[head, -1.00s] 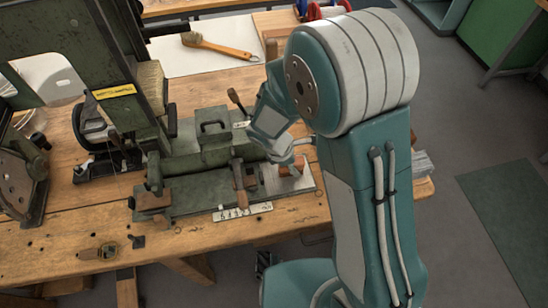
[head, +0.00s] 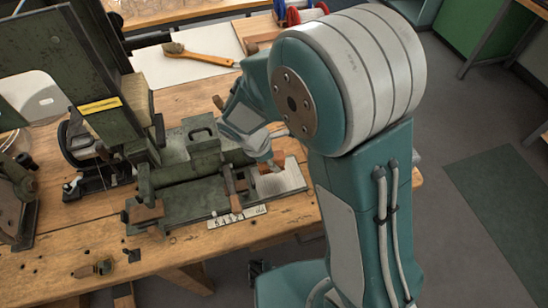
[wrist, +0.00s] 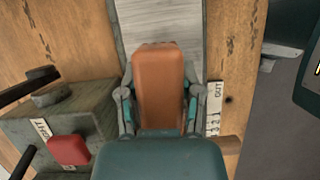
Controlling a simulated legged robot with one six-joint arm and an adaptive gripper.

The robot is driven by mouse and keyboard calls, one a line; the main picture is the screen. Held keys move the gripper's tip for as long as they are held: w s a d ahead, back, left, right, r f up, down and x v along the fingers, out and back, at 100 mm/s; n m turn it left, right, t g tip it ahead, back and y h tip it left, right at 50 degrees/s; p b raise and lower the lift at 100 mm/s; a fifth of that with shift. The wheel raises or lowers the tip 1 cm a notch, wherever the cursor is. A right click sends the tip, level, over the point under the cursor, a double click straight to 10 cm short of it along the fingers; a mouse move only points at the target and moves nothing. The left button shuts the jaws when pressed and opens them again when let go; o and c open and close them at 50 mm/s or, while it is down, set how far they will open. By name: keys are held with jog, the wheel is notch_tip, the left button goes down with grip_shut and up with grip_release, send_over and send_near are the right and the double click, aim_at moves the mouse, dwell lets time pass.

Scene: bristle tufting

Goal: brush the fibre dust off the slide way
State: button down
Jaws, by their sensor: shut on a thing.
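My gripper (wrist: 155,108) is shut on an orange-brown block (wrist: 158,85), with a finger on each side of it. In the head view the block (head: 277,162) shows at the pale metal slide way (head: 290,181), partly hidden by my gripper. The slide way also shows beyond the block in the wrist view (wrist: 160,30). I cannot tell whether the block touches it. Fibre dust cannot be made out. A brush (head: 205,57) with a wooden handle lies on a white board at the back, away from my gripper.
The green tufting machine (head: 205,150) stands left of my gripper, with levers and a red knob (wrist: 68,150) close by. A number plate (head: 237,216) lies in front. Bare bench top (head: 180,255) is free at the front.

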jog(key=shift+a+r, duration=0.15)
jog(key=shift+r, duration=0.3)
jog(key=shift+v, duration=1)
jog(key=shift+d+r, duration=0.1)
jog(key=shift+d, duration=0.15)
jog(key=shift+w+a, duration=0.1)
jog(key=shift+a, duration=0.05)
